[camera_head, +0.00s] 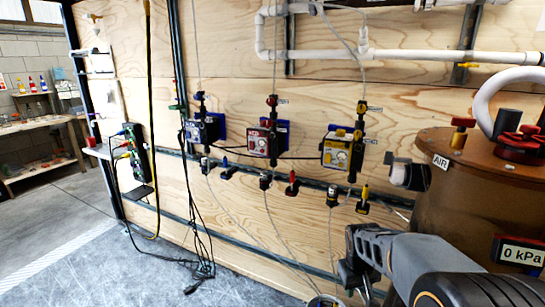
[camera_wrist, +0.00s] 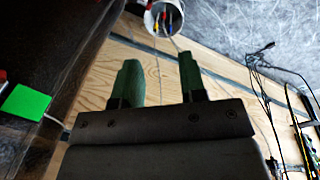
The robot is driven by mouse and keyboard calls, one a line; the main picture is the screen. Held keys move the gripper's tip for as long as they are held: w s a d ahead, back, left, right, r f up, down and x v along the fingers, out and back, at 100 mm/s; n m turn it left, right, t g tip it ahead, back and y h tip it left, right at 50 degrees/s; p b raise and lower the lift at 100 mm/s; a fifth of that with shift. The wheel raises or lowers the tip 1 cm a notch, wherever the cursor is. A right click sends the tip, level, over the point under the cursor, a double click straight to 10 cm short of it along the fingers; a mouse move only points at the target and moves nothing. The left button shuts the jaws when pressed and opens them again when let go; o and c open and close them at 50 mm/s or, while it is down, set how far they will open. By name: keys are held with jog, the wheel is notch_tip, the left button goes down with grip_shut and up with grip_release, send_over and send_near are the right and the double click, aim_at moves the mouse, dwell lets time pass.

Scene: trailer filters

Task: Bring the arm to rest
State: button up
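My arm reaches in from the lower right of the head view, in front of the plywood wall (camera_head: 235,225). My gripper (camera_head: 352,275) is at its end, low and left of the brown tank (camera_head: 445,205); its fingertips are hard to make out there. In the wrist view my gripper (camera_wrist: 159,75) shows two green fingers, clearly apart, with nothing between them. A white round container (camera_wrist: 175,8) with small coloured pieces in it lies beyond the fingertips, apart from them.
Blue (camera_head: 205,128), red (camera_head: 265,141) and yellow (camera_head: 342,150) units hang on the wall with hoses. Black cables (camera_head: 205,240) hang to the floor. The tank's gauge reads 0 kPa (camera_head: 520,254). Floor (camera_head: 60,250) at left is mostly clear. A green square (camera_wrist: 26,102) shows in the wrist view.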

jog(key=s+a+r+t+p, duration=0.1)
jog(key=s+a+r+p, duration=0.2)
jog(key=r, duration=0.6)
jog(key=s+a+r+m+t+y+p, duration=0.1)
jog(key=s+a+r+p, duration=0.2)
jog(key=s+r+p, duration=0.4)
jog(key=s+r, duration=0.3)
jog(key=shift+m+t, duration=0.3)
jog(key=shift+s, duration=0.1)
